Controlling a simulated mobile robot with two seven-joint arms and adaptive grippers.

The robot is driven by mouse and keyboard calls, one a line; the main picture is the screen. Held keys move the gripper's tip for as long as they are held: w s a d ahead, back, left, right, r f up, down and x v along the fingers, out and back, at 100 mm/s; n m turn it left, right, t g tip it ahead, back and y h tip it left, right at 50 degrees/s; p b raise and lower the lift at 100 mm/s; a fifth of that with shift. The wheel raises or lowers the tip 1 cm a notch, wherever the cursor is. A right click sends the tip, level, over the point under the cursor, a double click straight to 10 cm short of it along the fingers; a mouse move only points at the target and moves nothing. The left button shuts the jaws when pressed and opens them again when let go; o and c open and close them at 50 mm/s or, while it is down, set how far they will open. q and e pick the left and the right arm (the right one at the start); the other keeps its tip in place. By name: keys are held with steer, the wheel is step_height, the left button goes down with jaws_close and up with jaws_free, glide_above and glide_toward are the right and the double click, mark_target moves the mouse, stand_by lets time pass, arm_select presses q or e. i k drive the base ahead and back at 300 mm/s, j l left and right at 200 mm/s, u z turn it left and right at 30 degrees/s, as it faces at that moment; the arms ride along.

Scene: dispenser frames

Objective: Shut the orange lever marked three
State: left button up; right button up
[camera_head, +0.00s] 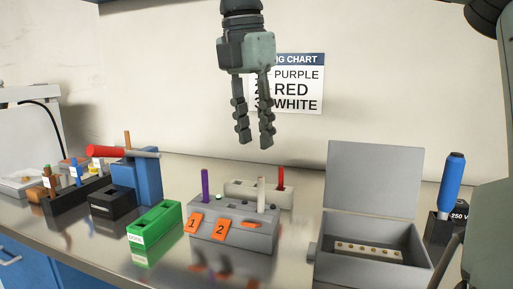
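A grey block (262,243) stands on the metal bench, with three orange levers along its front. The lever marked 1 (194,225) and the lever marked 2 (220,230) show their numbered faces to me. The third orange lever (250,224) is seen nearly edge-on, at a different angle; its number is hidden. A purple rod (205,184) and a white rod (261,193) stand upright at the block, the white one behind the third lever. My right gripper (255,144) hangs above and behind the block, fingers down, apart and empty. My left gripper is out of view.
A grey rack (238,188) with a red rod (281,178) is behind the block. A green block (155,228) is left. An open grey box (400,238) and a blue-handled tool (453,175) are right. A wall chart (298,85) lists purple, red, white.

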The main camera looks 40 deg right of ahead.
mark_target(248, 223)
steer(key=k+j, duration=1.15)
steer(key=j, duration=0.25)
